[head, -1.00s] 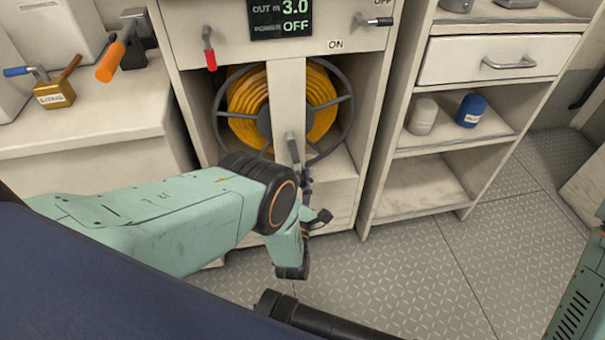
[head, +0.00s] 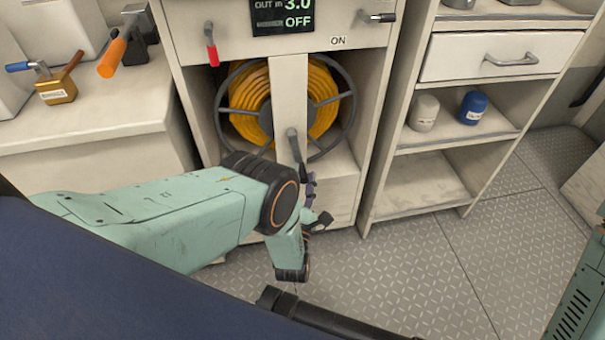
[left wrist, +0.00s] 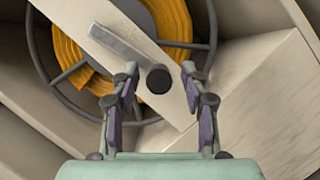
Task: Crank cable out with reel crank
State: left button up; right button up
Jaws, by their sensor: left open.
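The yellow cable (head: 249,100) is wound on a dark wire-rimmed reel (head: 352,95) inside the cabinet. The reel crank (head: 293,143) is a short grey arm on the post in front of the reel, pointing down, with a dark handle. In the left wrist view, the crank arm (left wrist: 122,50) slopes to its round dark handle (left wrist: 158,79), seen end-on. My left gripper (left wrist: 159,73) is open, with its fingers on either side of the handle in that view; I see no contact. In the head view, my left gripper (head: 311,184) is partly hidden by its wrist. My right gripper is out of view.
The display (head: 283,12) above the reel reads OUT 3.0 and OFF. A shelf unit (head: 440,150) stands to the right. The metal floor (head: 420,270) in front is clear.

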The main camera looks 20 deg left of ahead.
pick_arm(q)
jog(key=v, duration=0.6)
dwell(0.4)
jog(key=s+a+f+m+g+h+p, duration=0.1)
jog(key=s+a+m+g+h+p, duration=0.15)
jog(key=s+m+g, duration=0.4)
jog(key=s+a+f+m+g+h+p, duration=0.1)
jog(key=s+a+m+g+p, duration=0.2)
jog(key=m, duration=0.7)
jog(key=s+r+m+g+p, duration=0.1)
jog(key=s+r+m+g, duration=0.2)
jog(key=s, duration=0.4)
jog(key=s+r+m+g+h+p, duration=0.1)
jog(key=s+r+m+g, duration=0.3)
jog(key=s, duration=0.3)
jog(key=s+d+r+m+g+h+p, duration=0.1)
jog(key=s+r+m+g, duration=0.2)
jog(key=s+m, duration=0.2)
jog(key=s, duration=0.3)
jog(key=shift+r+g, duration=0.2)
jog(key=shift+g, duration=0.15)
